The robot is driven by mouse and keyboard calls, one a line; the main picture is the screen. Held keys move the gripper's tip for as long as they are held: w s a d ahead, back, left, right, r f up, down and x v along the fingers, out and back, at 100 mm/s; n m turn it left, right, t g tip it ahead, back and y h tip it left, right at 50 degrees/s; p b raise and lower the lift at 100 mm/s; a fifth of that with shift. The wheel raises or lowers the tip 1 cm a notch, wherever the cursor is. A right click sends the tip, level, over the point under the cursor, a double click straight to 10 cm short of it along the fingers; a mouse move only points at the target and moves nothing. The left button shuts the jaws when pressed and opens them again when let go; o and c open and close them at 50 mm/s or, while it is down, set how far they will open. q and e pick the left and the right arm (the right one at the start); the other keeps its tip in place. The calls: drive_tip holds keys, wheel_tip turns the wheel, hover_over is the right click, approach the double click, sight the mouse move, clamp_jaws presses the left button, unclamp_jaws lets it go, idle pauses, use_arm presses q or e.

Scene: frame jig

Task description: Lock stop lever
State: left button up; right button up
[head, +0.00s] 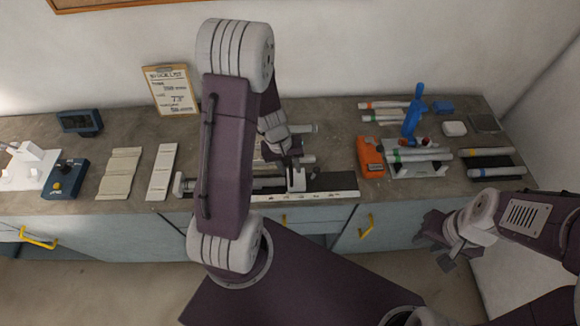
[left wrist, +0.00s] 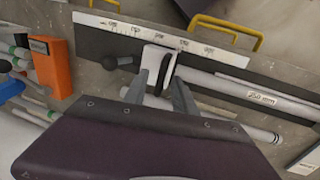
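In the head view my left arm hides part of the jig. My right gripper (head: 436,245) hangs in front of the bench, empty, with its fingers apart.
A tube marked 250 mm (left wrist: 255,97) lies along the rail. Pale strips (head: 162,172), a blue box (head: 66,179) and a stock list (head: 171,91) are left. Yellow drawer handles (head: 366,226) project in front.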

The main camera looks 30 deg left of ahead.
use_arm(q)
drive_tip(key=shift+s+a, duration=0.15)
drive_tip(key=shift+s, duration=0.05)
drive_tip(key=c, duration=0.6)
clamp_jaws()
idle(0.5)
drive_tip(key=shift+s+a+b, duration=0.1)
drive_tip(key=shift+a+b, duration=0.1)
drive_tip(key=shift+b, duration=0.2)
drive_tip(key=o, duration=0.6)
unclamp_jaws()
drive_tip(key=shift+a, duration=0.1)
